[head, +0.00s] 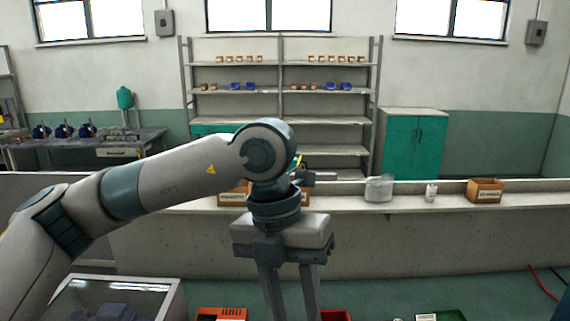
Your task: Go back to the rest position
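My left arm comes in from the left and bends down at the middle of the head view. My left gripper (292,300) points downward in front of the long ledge, with its two fingers apart. No object shows between the visible parts of the fingers; the tips run to the bottom edge of the picture. My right gripper is not in view.
Below are a clear-topped case (170,300), an orange-red bin (222,313) and a green tray (442,315).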

